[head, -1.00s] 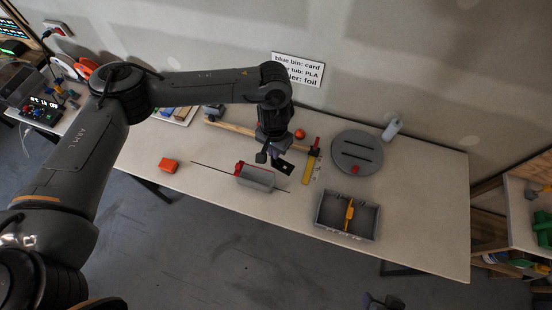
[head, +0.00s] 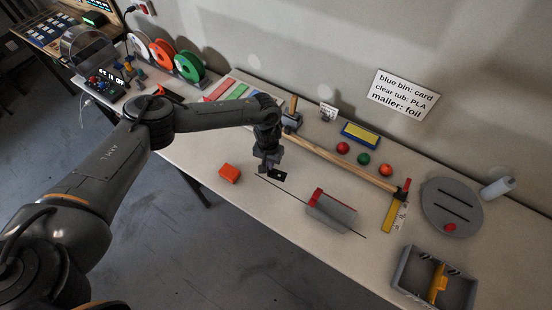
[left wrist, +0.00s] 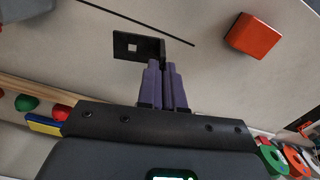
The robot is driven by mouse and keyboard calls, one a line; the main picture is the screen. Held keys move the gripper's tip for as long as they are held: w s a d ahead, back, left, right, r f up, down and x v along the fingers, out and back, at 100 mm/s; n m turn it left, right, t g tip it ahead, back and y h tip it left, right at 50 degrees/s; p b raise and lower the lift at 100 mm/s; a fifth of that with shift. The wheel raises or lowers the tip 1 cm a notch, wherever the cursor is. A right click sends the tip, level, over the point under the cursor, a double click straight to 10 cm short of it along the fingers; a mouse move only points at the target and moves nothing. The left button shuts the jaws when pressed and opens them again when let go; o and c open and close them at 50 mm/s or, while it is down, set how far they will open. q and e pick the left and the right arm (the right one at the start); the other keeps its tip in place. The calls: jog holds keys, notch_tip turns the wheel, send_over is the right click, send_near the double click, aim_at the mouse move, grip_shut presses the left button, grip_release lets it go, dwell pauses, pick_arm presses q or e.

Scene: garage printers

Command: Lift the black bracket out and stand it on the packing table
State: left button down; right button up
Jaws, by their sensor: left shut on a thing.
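The black bracket (head: 278,175) is a small dark angled plate with a square hole. My left gripper (head: 268,166) is shut on it, over the table's left-middle part. In the left wrist view the bracket (left wrist: 136,46) sits at the tips of my purple fingers (left wrist: 163,72), its holed plate reaching left and a short leg showing edge-on. The height of the bracket over the packing table (head: 300,245) is hard to tell. My right gripper is not in view.
An orange block (head: 230,173) lies left of the bracket. A thin dark rod (head: 268,182) and a grey piece with a red edge (head: 332,212) lie to its right. A grey open box (head: 408,277) holds a yellow part. Bare table lies in front of the grey piece.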

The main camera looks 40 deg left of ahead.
pick_arm(q)
jog(key=f, duration=0.1)
jog(key=s+f+b, duration=0.1)
jog(key=f, duration=0.2)
jog(key=shift+s+d+f+b, duration=0.15)
jog(key=shift+s+b, duration=0.15)
jog(key=shift+s, duration=0.05)
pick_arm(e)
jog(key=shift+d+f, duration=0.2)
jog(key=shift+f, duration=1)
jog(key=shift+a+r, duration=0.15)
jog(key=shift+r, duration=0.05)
pick_arm(q)
jog(key=shift+f, duration=0.7)
